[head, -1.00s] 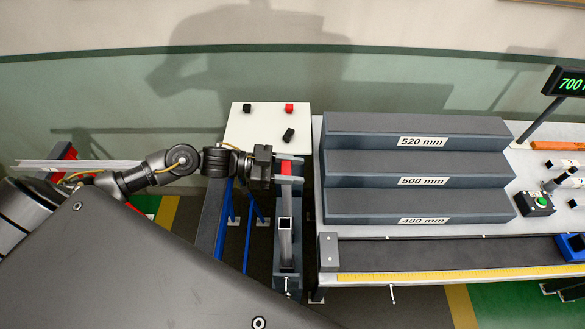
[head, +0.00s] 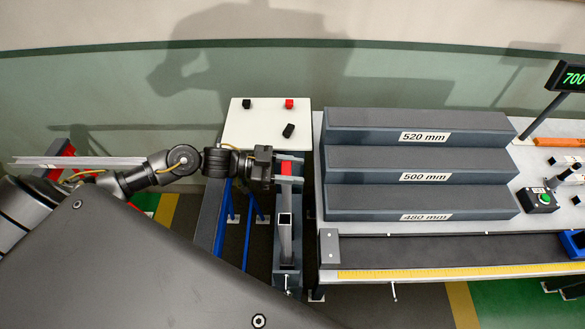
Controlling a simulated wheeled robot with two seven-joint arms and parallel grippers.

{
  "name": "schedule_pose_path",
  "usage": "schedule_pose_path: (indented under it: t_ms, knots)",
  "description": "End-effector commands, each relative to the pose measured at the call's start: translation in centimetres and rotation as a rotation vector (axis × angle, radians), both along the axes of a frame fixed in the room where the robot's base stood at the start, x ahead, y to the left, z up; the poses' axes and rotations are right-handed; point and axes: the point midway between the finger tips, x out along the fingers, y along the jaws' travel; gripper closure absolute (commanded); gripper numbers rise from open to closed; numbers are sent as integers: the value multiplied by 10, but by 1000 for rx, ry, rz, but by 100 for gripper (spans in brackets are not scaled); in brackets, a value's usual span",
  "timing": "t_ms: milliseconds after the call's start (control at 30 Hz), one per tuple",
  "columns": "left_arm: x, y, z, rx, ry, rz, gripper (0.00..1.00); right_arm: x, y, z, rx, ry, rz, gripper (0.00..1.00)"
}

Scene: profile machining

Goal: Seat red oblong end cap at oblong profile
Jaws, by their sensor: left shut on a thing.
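My left gripper (head: 289,170) is shut on a red end cap (head: 286,168), with pale fingers on its far and near sides. The cap is beyond the open end of a grey hollow profile (head: 285,240). In the picture a gap separates the gripper from that opening. The cap's underside is hidden, and I cannot tell whether it touches anything below. My right gripper is not in view.
A white board (head: 239,133) behind holds another red cap (head: 290,104) and two black caps (head: 246,104) (head: 288,131). To the right, a stepped grey rack (head: 418,160) with length labels stands on a bench. A green-button box (head: 541,200) is farther right.

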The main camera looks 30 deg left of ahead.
Motion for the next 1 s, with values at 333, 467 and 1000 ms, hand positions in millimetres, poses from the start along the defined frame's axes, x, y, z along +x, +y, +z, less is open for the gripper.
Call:
schedule_pose_path:
  t_ms: [333, 467, 1000]
  knots:
    - [0, 0, -3, 1, 4, 0, 39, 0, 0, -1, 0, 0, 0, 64]
    - [0, 0, -2, 1, 3, 0, 30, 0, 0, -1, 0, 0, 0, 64]
    - [-22, 44, -1, 6, 5, 1, 30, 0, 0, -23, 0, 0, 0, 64]
